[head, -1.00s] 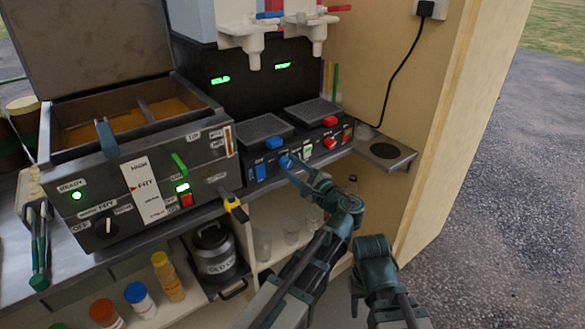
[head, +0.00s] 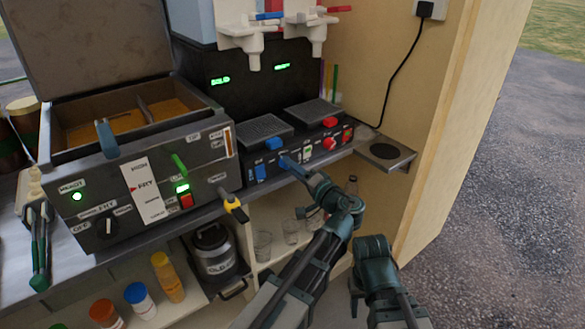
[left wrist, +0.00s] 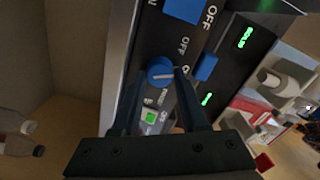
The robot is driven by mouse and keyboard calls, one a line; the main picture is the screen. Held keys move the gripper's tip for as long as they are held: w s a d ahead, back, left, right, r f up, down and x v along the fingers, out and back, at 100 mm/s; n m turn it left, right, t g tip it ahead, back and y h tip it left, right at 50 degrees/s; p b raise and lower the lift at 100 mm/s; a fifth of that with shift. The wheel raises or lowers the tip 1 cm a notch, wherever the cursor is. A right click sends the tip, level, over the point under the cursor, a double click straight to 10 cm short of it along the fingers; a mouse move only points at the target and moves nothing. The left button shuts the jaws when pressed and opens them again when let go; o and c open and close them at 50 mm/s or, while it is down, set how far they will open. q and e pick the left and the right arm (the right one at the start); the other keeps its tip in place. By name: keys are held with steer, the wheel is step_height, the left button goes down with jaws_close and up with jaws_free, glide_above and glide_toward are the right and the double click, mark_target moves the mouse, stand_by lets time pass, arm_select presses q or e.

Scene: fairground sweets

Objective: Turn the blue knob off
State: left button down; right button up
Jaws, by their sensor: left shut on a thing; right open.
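The blue knob (left wrist: 160,70) sits on the dark front panel of the two-plate unit, with a pale pointer line on its face. An OFF label (left wrist: 184,46) is beside it. My left gripper (left wrist: 162,78) has one finger on each side of the knob and is closed on it. In the head view my left gripper (head: 286,164) reaches the panel's front and mostly hides the knob. A green-lit switch (left wrist: 150,117) is near the knob. My right arm shows at the lower right of the head view, but its fingers are not visible.
White taps (head: 245,35) hang above. A fryer (head: 130,180) stands left. A yellow-black handle (head: 235,207) juts out below. A shelf with a ring (head: 384,151) is right.

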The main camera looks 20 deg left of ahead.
arm_select(q)
steer(key=shift+s+n, duration=0.1)
steer(key=shift+n, duration=3.4)
steer(key=shift+c, duration=2.2)
jaws_free()
